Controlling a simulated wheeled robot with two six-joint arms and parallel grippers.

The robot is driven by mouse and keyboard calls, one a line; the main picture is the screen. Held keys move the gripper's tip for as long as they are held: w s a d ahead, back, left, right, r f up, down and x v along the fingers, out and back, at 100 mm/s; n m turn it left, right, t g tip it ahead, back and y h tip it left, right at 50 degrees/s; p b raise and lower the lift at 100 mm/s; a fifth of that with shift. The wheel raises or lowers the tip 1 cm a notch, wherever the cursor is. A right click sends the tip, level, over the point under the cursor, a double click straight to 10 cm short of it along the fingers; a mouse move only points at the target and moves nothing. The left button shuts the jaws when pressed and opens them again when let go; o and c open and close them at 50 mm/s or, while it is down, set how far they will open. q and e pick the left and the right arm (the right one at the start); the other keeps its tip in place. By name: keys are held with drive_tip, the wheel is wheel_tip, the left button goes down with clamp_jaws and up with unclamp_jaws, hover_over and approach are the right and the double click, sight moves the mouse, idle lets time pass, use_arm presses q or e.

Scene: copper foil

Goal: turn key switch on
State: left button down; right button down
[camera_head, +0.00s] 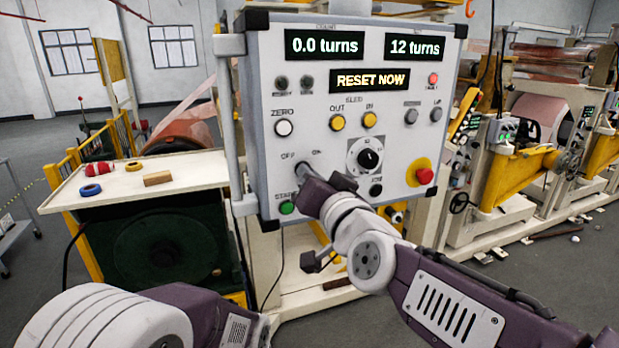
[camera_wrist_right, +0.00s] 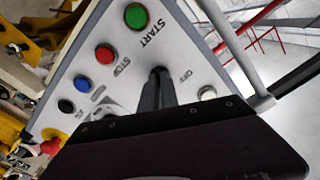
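The grey control panel (camera_head: 262,90) fills the middle of the head view. Its key switch (camera_head: 302,168) sits between the OFF and ON labels, mostly covered by my right gripper (camera_head: 308,176). In the right wrist view my right gripper (camera_wrist_right: 158,88) has its two dark fingers close together, with their tips at the key switch beside the OFF label. The key is hidden by the fingers, so I cannot see which way it points. My left arm shows at the bottom left, but its fingers are out of view.
The green START button (camera_head: 287,207) is just below the key switch. A dark dial (camera_head: 369,159) and a red emergency stop (camera_head: 425,175) are to the right. A white ZERO button (camera_head: 284,128) is above. A side table (camera_head: 110,190) holds a few small items.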

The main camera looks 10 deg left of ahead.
drive_tip(key=c, duration=1.6)
unclamp_jaws()
drive_tip(key=p+v, duration=0.7)
drive_tip(key=v, duration=0.2)
drive_tip(key=shift+f, duration=0.1)
